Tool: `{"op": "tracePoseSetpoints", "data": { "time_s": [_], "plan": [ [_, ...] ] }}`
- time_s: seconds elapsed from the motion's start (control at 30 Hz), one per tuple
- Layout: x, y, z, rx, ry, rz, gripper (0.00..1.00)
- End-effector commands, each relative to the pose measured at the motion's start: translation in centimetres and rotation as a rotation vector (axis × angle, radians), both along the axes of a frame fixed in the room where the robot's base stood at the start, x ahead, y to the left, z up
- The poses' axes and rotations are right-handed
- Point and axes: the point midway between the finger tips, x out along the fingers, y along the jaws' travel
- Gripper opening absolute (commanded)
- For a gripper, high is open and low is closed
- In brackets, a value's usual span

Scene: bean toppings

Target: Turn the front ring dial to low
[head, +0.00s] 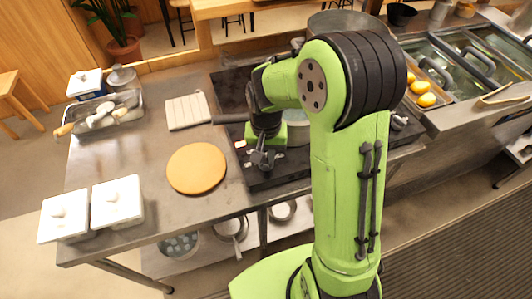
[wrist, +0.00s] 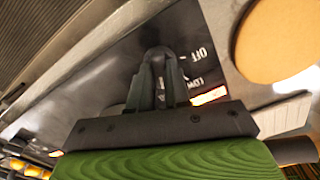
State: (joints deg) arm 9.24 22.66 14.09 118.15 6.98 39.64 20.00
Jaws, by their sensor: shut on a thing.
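My gripper (head: 262,160) reaches down to the front edge of the black stove (head: 229,92) in the head view. In the wrist view my gripper (wrist: 158,70) is shut at the dark control panel, its fingers on the front ring dial. The fingers hide nearly all of the dial, so I cannot read its setting. The white printed words OFF (wrist: 202,53) and LOW (wrist: 196,82) stand on the panel just right of the fingers.
A round wooden board (head: 197,168) lies left of my gripper. A pot handle (head: 230,118) sticks out left over the stove's edge. Two lidded white containers (head: 118,203) stand at the front left. The counter between them and the board is clear.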

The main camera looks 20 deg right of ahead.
Motion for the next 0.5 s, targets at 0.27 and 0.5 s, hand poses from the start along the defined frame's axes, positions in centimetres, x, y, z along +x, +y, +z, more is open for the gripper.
{"op": "tracePoseSetpoints", "data": {
  "time_s": [0.27,0.5],
  "plan": [
    [0.09,0.03,0.11,0.0,-0.003,0.262,0.0],
    [0.09,0.02,0.11,-0.001,-0.004,0.473,0.0]
  ]
}}
